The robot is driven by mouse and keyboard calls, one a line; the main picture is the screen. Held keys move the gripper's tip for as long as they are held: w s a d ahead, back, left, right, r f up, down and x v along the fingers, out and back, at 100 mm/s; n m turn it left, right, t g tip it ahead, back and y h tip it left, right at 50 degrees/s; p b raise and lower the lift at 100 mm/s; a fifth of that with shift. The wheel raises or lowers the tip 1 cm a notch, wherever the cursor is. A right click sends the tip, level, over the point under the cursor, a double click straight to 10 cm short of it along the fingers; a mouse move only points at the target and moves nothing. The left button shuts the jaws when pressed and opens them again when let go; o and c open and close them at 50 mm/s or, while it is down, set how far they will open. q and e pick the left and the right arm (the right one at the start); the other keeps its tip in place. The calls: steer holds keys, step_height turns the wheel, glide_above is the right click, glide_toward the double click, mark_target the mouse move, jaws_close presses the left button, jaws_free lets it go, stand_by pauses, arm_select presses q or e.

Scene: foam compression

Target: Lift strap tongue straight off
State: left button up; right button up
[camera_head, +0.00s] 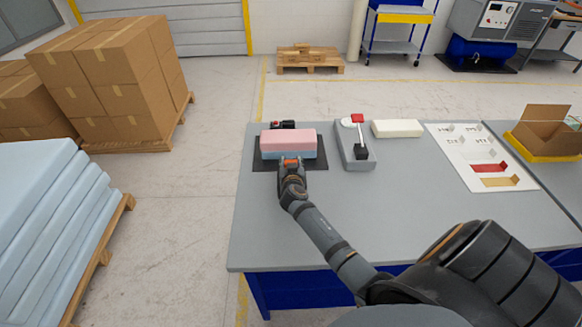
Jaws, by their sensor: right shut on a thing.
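A foam block with a pink top layer and a light blue lower layer (289,141) lies on a black base plate (264,165) near the table's far left. My right gripper (291,164) is at the block's near side, at the front edge of the plate. It is shut on a small orange-red piece, which looks like the strap tongue (291,161); the fingers hide most of it. A dark fitting with a red part (283,125) shows just behind the foam. The left gripper is not in view.
An open carton (548,130) stands far right. The table's front left is clear.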

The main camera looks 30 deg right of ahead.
steer(key=shift+c, duration=1.1)
steer(key=shift+r, duration=0.2)
steer(key=r, duration=0.1)
steer(key=r+b, duration=0.1)
steer(key=r, duration=0.1)
steer(key=shift+w+d+r, duration=0.2)
steer(key=shift+w+r, duration=0.1)
steer(key=shift+w, duration=0.1)
steer(key=w+d+r+b, duration=0.6)
steer(key=w+r, duration=0.3)
steer(key=w, duration=0.2)
steer(key=shift+w+d, duration=0.2)
steer(key=shift+d, duration=0.05)
